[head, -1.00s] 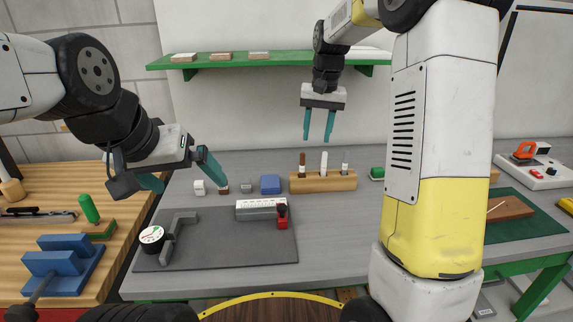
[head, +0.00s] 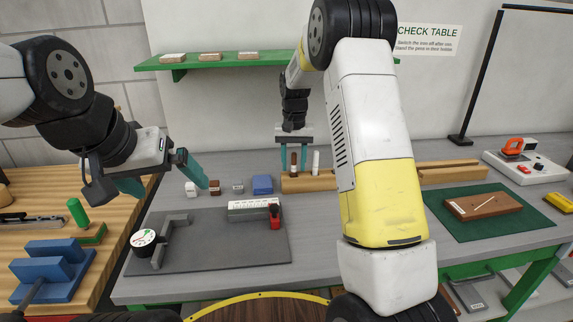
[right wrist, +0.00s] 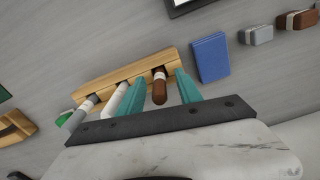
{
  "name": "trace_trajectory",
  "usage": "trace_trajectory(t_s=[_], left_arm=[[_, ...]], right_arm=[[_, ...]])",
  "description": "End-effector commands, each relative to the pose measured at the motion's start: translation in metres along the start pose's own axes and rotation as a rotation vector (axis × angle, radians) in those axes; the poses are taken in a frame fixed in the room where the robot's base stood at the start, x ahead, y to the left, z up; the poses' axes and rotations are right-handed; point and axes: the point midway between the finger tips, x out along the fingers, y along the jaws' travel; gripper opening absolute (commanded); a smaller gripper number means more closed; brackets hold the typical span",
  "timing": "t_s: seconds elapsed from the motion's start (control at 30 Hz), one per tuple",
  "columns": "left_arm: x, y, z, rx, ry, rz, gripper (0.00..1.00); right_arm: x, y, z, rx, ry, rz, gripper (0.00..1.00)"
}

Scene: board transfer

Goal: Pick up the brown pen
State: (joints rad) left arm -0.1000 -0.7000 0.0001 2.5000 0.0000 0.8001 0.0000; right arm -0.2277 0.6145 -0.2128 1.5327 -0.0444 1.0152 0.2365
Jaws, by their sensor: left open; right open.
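The brown pen (head: 293,160) stands upright in a wooden holder (head: 320,183) on the grey table, with a white pen (head: 316,162) beside it. My right gripper (head: 294,169) is open, with one finger on each side of the brown pen. In the right wrist view the brown pen (right wrist: 160,90) lies between the open teal fingers (right wrist: 157,88), with a gap on both sides. My left gripper (head: 163,183) is open and empty at the left.
A blue box (head: 262,185) stands just left of the holder. Small blocks, a dark mat (head: 215,253) with a gauge (head: 144,238), and a red-and-black item (head: 275,215) are nearer. A green shelf (head: 200,63) is on the wall. My right arm hides part of the table.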

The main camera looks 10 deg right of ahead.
Motion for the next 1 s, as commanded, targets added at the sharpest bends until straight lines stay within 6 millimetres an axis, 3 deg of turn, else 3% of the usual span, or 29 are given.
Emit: trace_trajectory(t_s=[0.27, 0.5, 0.83, 1.0], left_arm=[[0.000, 0.000, 0.000, 0.000, 0.000, 0.000, 1.00], [0.000, 0.000, 0.000, 0.000, 0.000, 0.000, 1.00], [0.000, 0.000, 0.000, 0.000, 0.000, 0.000, 1.00], [0.000, 0.000, 0.000, 0.000, 0.000, 0.000, 1.00]], right_arm=[[0.004, 0.000, 0.000, 0.000, 0.002, 0.000, 0.42], [0.004, 0.000, 0.000, 0.000, 0.001, 0.000, 0.00], [0.003, 0.000, 0.000, 0.000, 0.002, -0.001, 0.00], [-0.016, 0.000, -0.001, 0.000, 0.005, -0.002, 0.00]])
